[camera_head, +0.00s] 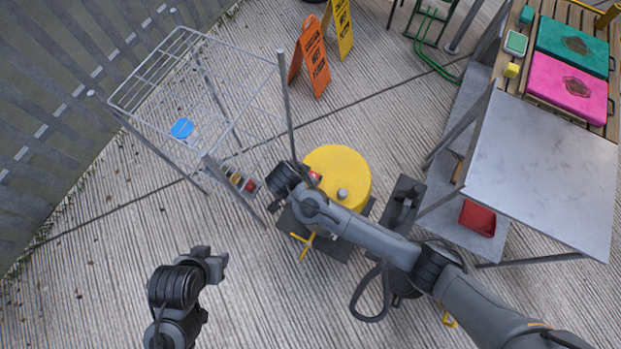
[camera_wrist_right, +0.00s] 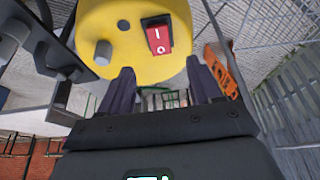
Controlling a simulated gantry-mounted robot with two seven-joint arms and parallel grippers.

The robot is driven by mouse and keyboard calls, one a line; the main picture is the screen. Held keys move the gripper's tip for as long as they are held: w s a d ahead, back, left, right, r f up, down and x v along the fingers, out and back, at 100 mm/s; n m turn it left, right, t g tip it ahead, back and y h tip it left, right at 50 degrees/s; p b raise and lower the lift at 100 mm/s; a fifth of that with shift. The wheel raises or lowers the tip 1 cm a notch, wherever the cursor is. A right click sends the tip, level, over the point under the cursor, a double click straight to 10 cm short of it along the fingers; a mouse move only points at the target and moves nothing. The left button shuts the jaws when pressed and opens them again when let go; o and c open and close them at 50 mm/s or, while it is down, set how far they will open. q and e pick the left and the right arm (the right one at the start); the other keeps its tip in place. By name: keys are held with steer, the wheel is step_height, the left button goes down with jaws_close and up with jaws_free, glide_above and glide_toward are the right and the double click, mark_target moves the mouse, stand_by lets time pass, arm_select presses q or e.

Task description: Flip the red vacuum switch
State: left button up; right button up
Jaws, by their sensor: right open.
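The yellow vacuum (camera_head: 348,160) stands on the floor in mid-view. Its round yellow top (camera_wrist_right: 110,55) fills the upper part of the right wrist view. A red rocker switch (camera_wrist_right: 159,38), marked I and O in white, sits in a black frame on it. The switch also shows as a small red patch in the head view (camera_head: 314,177). My right gripper (camera_wrist_right: 162,86) is open and empty, its fingers apart below the switch and not visibly touching it. My left gripper (camera_head: 212,263) is at lower left, away from the vacuum; its jaws are unclear.
A wire rack (camera_head: 190,95) stands left of the vacuum. Orange (camera_head: 311,58) and yellow (camera_head: 342,27) folding signs stand behind it. A metal table (camera_head: 545,165) is at right, with a red item (camera_head: 478,218) on its lower shelf. The floor at lower left is clear.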

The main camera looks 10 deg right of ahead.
steer(key=b+x, duration=0.1)
steer(key=x, duration=0.9)
steer(key=shift+s+b, duration=0.1)
steer(key=shift+b, duration=0.3)
